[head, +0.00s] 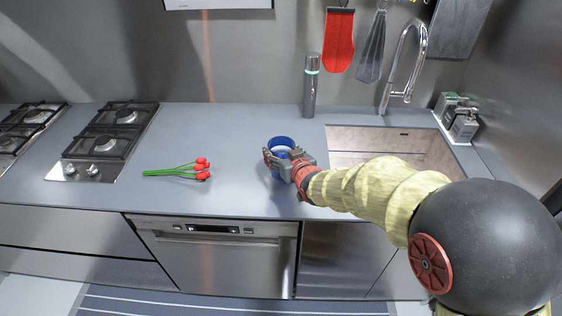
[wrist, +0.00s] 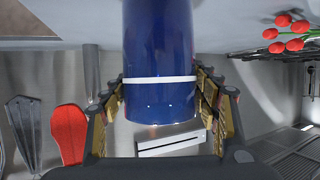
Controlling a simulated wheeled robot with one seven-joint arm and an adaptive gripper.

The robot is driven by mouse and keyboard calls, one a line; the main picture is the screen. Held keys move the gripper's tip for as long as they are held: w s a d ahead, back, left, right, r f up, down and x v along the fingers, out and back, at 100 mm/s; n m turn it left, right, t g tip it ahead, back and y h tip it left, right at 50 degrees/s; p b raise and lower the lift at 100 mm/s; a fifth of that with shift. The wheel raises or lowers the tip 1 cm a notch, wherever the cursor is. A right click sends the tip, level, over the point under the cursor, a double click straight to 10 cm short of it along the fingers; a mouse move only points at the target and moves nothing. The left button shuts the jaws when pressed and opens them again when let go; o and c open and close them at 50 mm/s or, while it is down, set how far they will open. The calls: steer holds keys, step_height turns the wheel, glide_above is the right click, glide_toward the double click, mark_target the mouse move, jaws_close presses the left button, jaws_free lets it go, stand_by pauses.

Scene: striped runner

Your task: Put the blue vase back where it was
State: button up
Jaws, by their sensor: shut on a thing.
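The blue vase (head: 281,143) is at the middle of the counter, left of the sink. My gripper (head: 279,160) reaches it from the right and is shut around its side. In the wrist view the vase (wrist: 160,45) is a glossy dark blue cylinder with a thin white band, held between my two fingers (wrist: 160,88). Its far end runs out of the wrist view. I cannot tell whether its base touches the counter. Several red flowers (head: 201,169) with green stems lie on the counter left of the vase; they also show in the wrist view (wrist: 290,32).
A gas stove (head: 112,130) is at the left and a sink (head: 390,145) at the right. A grey bottle (head: 310,90) stands behind the vase. Soap dispensers (head: 464,127) stand right of the sink. The counter (head: 235,130) between flowers and vase is clear.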

steer(key=shift+w+a+f+b, duration=0.15)
steer(key=shift+f+b, duration=0.25)
steer(key=shift+f, duration=1.2)
steer(key=shift+f, duration=0.1)
steer(key=shift+f, duration=0.1)
steer(key=o, duration=1.9)
steer(key=shift+f, duration=0.1)
steer(key=shift+o, duration=0.6)
